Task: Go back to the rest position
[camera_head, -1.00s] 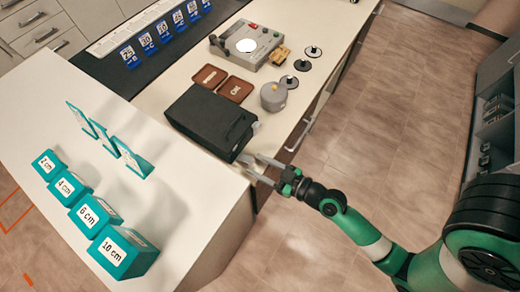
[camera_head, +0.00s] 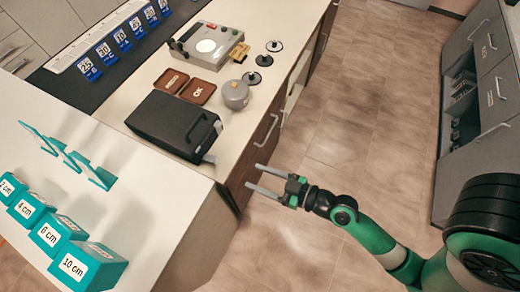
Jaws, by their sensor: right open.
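My right gripper (camera_head: 264,180) is open and empty, beyond the counter's right edge and above the floor. Its green and black arm comes in from the lower right. The gripper is to the right of the black box (camera_head: 168,122) and apart from it. My left gripper is not in view.
The white counter (camera_head: 160,210) bears teal blocks (camera_head: 88,264) marked in cm, teal stands (camera_head: 92,172), brown trays (camera_head: 197,91), a grey weight (camera_head: 235,94), a grey device (camera_head: 208,44) and black discs. A grey cabinet (camera_head: 482,150) stands at right. Floor (camera_head: 350,110) between is clear.

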